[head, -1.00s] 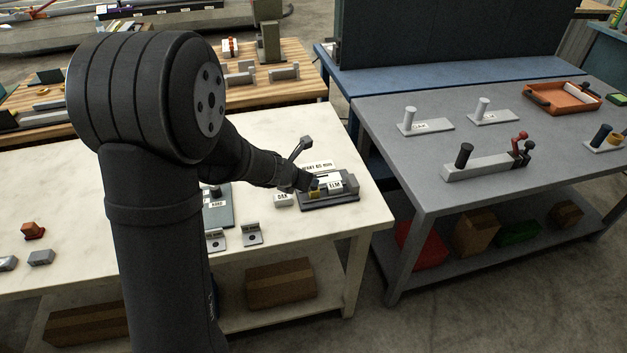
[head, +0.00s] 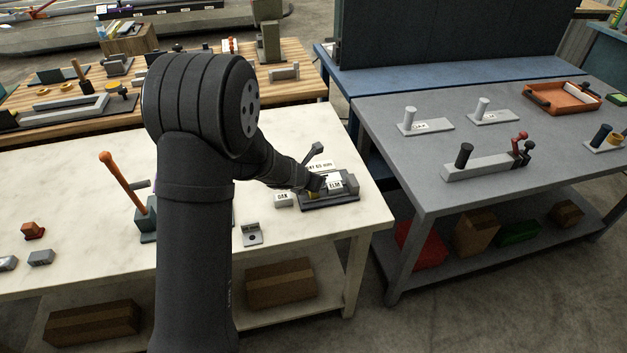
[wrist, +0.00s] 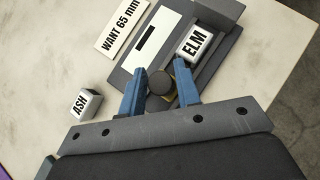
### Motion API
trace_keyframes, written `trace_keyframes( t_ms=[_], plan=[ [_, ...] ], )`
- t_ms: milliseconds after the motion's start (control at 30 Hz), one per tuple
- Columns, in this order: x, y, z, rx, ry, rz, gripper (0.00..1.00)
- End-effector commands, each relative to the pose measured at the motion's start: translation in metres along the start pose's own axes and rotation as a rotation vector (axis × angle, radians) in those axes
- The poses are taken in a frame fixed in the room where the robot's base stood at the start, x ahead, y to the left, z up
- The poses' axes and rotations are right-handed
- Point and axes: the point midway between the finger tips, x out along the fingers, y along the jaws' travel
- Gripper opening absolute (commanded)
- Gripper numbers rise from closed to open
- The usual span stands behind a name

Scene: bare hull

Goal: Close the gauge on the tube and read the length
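The gauge (wrist: 229,8) is a dark grey block on the pale table, also in the head view (head: 352,186). A white block marked ELM (wrist: 194,44) sits in it, label up. A round dark knob (wrist: 160,83) over a yellow part (wrist: 171,97) lies to the left of ELM. My gripper (wrist: 159,68) has its blue fingers on either side of the knob; whether they press on it I cannot tell. A white strip with a black mark (wrist: 150,40) shows on the gauge; I read no length there.
A sign "WANT 65 mm" (wrist: 122,25) lies beside the gauge. A white block marked ASH (wrist: 86,103) stands on the table left of my gripper. A lever with an orange handle (head: 122,182) stands on the left. The table's right edge is close to the gauge.

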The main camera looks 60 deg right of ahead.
Motion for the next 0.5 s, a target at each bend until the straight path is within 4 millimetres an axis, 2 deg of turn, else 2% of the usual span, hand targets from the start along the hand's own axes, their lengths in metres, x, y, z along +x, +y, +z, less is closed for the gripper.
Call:
trace_keyframes(
  t_ms=[33, 67, 100, 267, 500],
  plan=[
    [0.0, 0.0, 0.0, 0.0, 0.0, 0.0, 0.2],
    [0.0, 0.0, 0.0, 0.0, 0.0, 0.0, 0.14],
    [0.0, 0.0, 0.0, 0.0, 0.0, 0.0, 0.12],
    [0.002, -0.003, 0.002, 0.001, 0.0, -0.001, 0.12],
    [0.023, -0.034, 0.023, 0.004, -0.001, -0.002, 0.12]
  ],
)
